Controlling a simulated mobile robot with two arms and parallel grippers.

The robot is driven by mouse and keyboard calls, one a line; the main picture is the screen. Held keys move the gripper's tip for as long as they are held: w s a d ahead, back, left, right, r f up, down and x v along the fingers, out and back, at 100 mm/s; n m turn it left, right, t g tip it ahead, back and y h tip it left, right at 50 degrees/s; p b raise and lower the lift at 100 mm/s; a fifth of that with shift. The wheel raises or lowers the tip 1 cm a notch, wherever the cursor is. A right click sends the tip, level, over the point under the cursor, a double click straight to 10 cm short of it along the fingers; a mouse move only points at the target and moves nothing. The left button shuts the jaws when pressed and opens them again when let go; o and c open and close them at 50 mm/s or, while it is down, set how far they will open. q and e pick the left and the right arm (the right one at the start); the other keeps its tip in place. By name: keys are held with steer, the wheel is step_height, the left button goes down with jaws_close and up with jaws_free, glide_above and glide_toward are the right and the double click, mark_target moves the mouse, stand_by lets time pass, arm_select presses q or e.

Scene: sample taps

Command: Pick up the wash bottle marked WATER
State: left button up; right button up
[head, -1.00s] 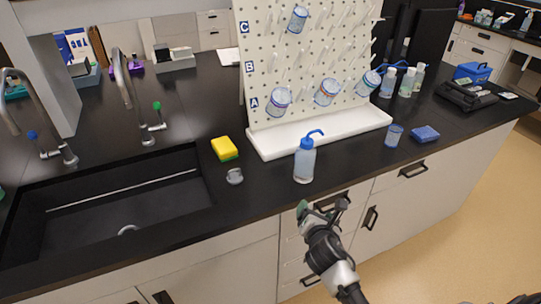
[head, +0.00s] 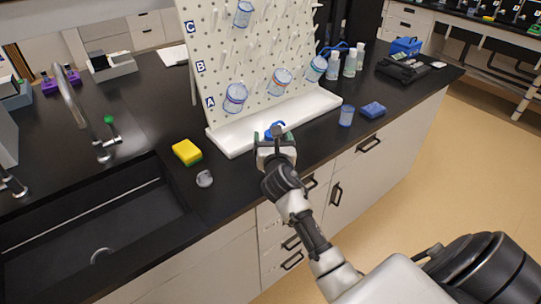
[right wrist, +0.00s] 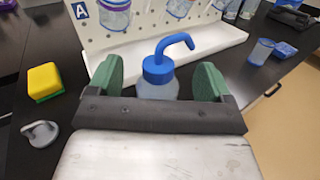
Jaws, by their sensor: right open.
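The wash bottle has a blue cap (head: 275,127) with a bent blue spout and stands on the black counter in front of the pegboard's white tray. In the right wrist view its blue cap (right wrist: 159,68) and the top of its translucent body (right wrist: 158,90) show between the fingers. My right gripper (head: 275,142) is open, its green-padded fingers on either side of the bottle near its top. Most of the bottle is hidden behind the gripper, and no label can be read. My left gripper is not in view.
A yellow-green sponge (head: 187,152) and a grey round piece (head: 204,179) lie left of the bottle. A small cup (head: 346,115) and a blue sponge (head: 373,109) are to the right. The pegboard (head: 250,60) stands behind; a sink (head: 90,235) is at left.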

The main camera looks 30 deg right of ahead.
steer(key=x, duration=0.2)
steer(key=shift+w+d, duration=0.15)
steer(key=shift+w, duration=0.15)
steer(key=shift+c, duration=0.9)
jaws_close()
